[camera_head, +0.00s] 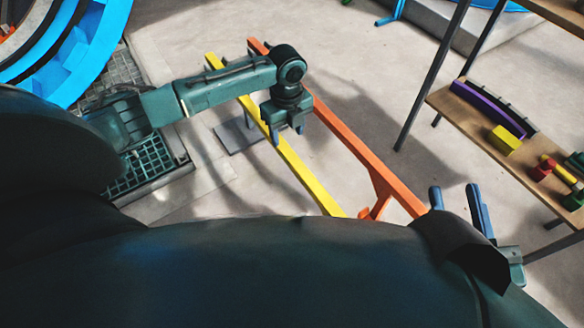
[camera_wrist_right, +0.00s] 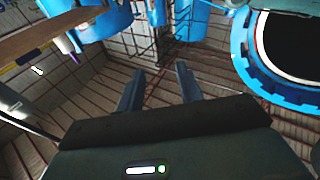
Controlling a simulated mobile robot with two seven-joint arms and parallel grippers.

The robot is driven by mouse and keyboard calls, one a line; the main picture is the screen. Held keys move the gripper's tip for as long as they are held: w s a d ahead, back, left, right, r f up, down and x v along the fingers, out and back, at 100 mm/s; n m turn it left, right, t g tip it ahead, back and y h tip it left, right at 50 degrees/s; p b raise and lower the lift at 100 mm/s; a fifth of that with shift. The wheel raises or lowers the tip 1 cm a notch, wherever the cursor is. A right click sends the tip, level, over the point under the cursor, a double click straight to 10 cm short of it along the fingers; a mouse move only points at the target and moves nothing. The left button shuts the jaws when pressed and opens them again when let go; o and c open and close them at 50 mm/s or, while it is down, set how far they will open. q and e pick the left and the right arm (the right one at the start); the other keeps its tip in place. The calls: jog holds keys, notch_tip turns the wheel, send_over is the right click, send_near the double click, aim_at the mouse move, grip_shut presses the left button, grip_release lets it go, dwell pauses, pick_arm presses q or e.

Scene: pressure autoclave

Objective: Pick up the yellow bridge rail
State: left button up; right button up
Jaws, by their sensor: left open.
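The yellow bridge rail (camera_head: 308,178) is a long straight bar in the head view, running from upper left to lower middle. An orange rail (camera_head: 352,148) runs alongside it on the right. My left gripper (camera_head: 287,136) is open and points down over the yellow rail, its left finger overlapping the rail in the picture. I cannot tell its height above the rail or whether it touches. The arm hides part of the rail's far half. My right gripper (camera_head: 455,192) is open and empty at the lower right; its spread fingers also show in the right wrist view (camera_wrist_right: 160,72).
A wooden shelf (camera_head: 467,122) on dark posts stands at the right, with a purple piece (camera_head: 488,108), a yellow block (camera_head: 505,140) and a red piece (camera_head: 541,168). A blue ring structure (camera_head: 97,50) is at upper left. Floor between the rails and shelf is clear.

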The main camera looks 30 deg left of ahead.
pick_arm(q)
notch_tip(320, 180, down, 7)
jog(key=b, duration=0.3)
jog(key=shift+s+d+r, duration=0.1)
jog(key=shift+r, duration=0.1)
jog(key=shift+f+b, duration=0.3)
jog(key=shift+f, duration=0.35)
notch_tip(320, 180, down, 4)
jog(key=b, duration=0.3)
jog(key=shift+f, duration=0.2)
grip_shut()
pick_arm(e)
jog(key=shift+w+d+r+n+t+y, duration=0.15)
jog(key=shift+r+n+t+y, duration=0.2)
jog(key=shift+r+n+y, duration=0.5)
jog(key=shift+w+a+r+n+t+y, duration=0.15)
jog(key=shift+r+n+t+y, duration=0.15)
jog(key=shift+r+n+y, duration=0.5)
jog(key=shift+w+d+r+n+t+y, duration=0.15)
jog(key=shift+r+n+t+y, duration=0.3)
jog(key=shift+r+y, duration=0.7)
pick_arm(q)
jog(key=shift+r, duration=0.1)
